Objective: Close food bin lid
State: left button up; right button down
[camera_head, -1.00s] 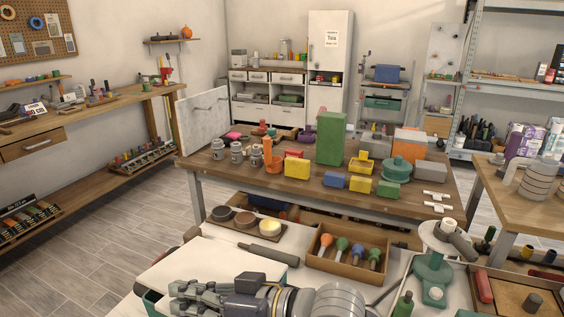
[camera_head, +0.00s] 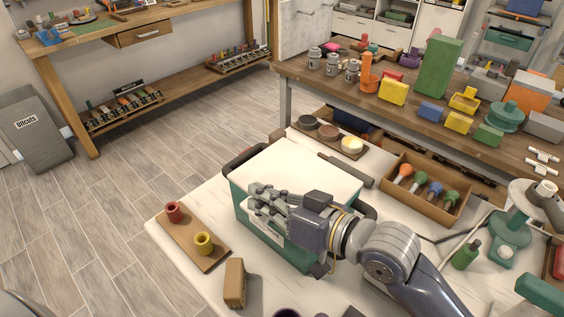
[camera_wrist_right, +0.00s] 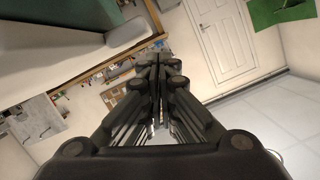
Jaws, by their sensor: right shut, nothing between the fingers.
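The food bin (camera_head: 262,215) is a green box with a white lid (camera_head: 305,170) and dark handles at its ends. It stands on the white tabletop in the head view. The lid lies flat over the top of the bin. My right gripper (camera_head: 258,198) is shut and empty, in front of the bin's near side and close to the lid's near edge in the picture; I cannot tell whether it touches. In the right wrist view its fingers (camera_wrist_right: 160,62) are together, with a pale edge and a green surface at upper left. My left gripper is not in view.
A wooden board (camera_head: 188,238) with a red and a yellow cup lies left of the bin. A wooden tray (camera_head: 400,197) with several coloured tools sits to the right. Open floor lies at left.

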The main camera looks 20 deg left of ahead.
notch_tip(320, 180, up, 3)
jog(key=shift+r+p, duration=0.1)
jog(key=shift+p, duration=1)
pick_arm(q)
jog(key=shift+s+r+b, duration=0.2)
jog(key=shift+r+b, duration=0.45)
jog(key=shift+b, duration=0.3)
pick_arm(e)
jog(key=s+v, duration=0.1)
jog(key=v, duration=0.9)
jog(key=shift+f, duration=0.3)
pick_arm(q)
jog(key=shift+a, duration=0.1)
pick_arm(e)
jog(key=shift+a, duration=0.2)
